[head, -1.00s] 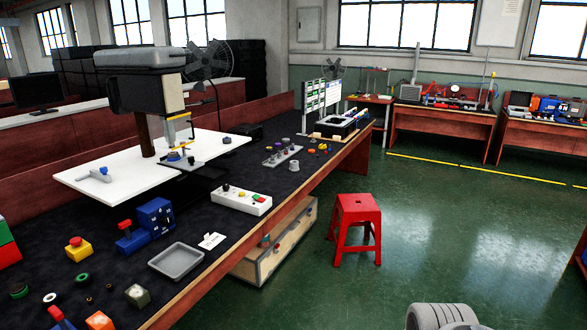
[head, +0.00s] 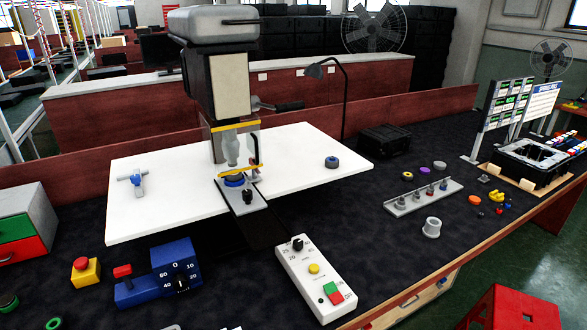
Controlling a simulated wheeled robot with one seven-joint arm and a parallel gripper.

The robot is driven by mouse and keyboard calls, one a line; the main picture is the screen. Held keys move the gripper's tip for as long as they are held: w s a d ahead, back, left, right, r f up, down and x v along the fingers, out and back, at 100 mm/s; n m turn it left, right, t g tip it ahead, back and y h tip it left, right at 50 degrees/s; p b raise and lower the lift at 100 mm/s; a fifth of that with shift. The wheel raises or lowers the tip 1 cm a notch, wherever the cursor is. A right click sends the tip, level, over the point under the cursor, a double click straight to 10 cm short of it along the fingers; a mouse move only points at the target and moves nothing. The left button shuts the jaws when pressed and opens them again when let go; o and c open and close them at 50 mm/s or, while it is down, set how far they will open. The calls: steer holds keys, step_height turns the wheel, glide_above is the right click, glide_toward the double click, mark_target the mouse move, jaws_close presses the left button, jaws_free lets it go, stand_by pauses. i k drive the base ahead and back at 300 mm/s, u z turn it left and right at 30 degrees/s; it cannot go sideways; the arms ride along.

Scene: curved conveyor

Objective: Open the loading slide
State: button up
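A benchtop machine (head: 230,80) with a grey head and beige front panel stands on a white table (head: 290,158). What looks like the loading slide (head: 262,207), a narrow grey plate with a black knob, lies under the head and reaches past the table's front edge. A blue and dark round part (head: 234,181) sits at its inner end. A yellow-edged clear guard hangs just above. I cannot tell how far the slide is pulled out. My gripper is not in view.
A white control box (head: 314,278) with a knob and buttons lies in front of the slide. A blue dial unit (head: 176,268) and red emergency button (head: 83,264) stand to the left. A rack of small parts (head: 424,197) and grey cup (head: 432,227) lie right. A red stool (head: 515,308) stands front right.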

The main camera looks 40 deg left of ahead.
mark_target(246, 185)
steer(key=i, duration=1.2)
steer(key=u, duration=1.55)
steer(key=i, duration=0.65)
steer(key=u, duration=2.8)
